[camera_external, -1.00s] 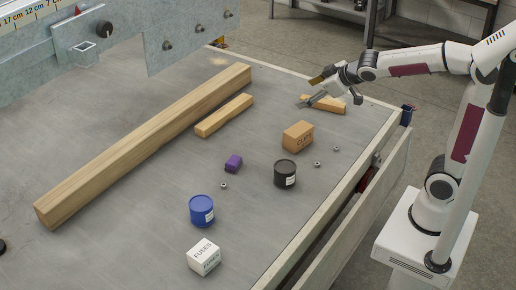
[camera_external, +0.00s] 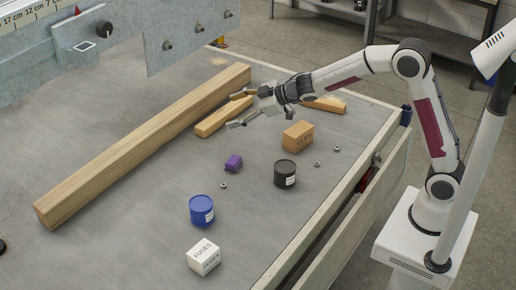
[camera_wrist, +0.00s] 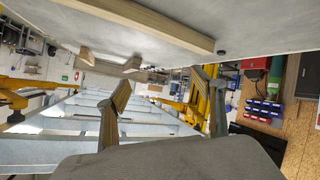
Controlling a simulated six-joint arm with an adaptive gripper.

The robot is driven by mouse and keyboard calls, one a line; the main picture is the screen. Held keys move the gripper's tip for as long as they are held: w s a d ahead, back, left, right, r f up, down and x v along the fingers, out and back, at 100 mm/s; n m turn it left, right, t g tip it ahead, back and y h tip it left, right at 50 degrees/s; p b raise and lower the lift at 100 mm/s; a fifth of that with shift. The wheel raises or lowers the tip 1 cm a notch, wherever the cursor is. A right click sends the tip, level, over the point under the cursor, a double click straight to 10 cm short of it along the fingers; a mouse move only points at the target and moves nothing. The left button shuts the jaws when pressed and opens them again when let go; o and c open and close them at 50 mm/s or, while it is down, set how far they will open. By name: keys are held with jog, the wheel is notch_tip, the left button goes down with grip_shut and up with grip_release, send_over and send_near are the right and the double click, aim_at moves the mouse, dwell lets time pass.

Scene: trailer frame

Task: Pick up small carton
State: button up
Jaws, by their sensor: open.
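The small brown carton (camera_external: 298,136) sits upright on the grey trailer bed, right of the bed's middle, with dark print on its side. My gripper (camera_external: 238,110) is open and empty above the bed, to the left of the carton and higher than it, fingers pointing left. In the wrist view my gripper's two fingers (camera_wrist: 166,100) are spread wide with nothing between them. I cannot make out the carton in the wrist view.
A black tub (camera_external: 285,173) stands just in front of the carton. A long timber (camera_external: 140,150) and short wooden blocks (camera_external: 212,125) lie left and behind. Small nuts are scattered.

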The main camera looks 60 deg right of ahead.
jog(key=w+a+f+n+g+y, duration=0.1)
jog(key=w+a+f+n+y, duration=0.2)
jog(key=a+f, duration=0.5)
jog(key=n+g+y, duration=0.6)
jog(key=g+y, duration=0.1)
jog(key=g, duration=0.3)
send_near(195, 269)
jog(key=v, duration=0.3)
jog(key=shift+s+r, duration=0.1)
jog(key=shift+r, duration=0.2)
jog(key=shift+x, duration=1.3)
jog(key=shift+a+f, duration=0.1)
jog(key=shift+x, duration=2.5)
